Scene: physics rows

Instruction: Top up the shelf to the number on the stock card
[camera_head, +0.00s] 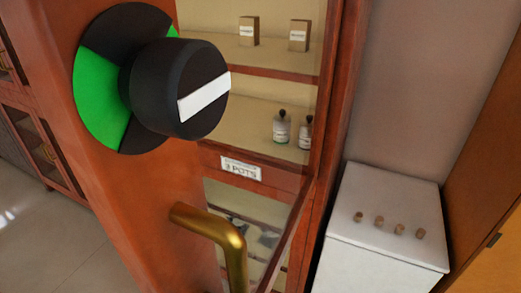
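The stock card (241,168) is a white label on the cabinet's red-brown rail, and it reads "3 POTS" under a smaller line too small to read. On the shelf (245,115) just above it stand two white jars with dark tops, one (282,128) in full view and one (305,132) partly hidden by the cabinet's edge. The left part of this shelf is hidden behind a large black knob (180,88) with a white bar, set on a green and black dial. Neither of my grippers is in view.
Two small brown boxes, a left one (249,31) and a right one (299,35), stand on the upper shelf. A brass handle (222,232) sticks out below the knob. Several small brown cylinders (379,222) stand on a white cabinet top (385,188) at right.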

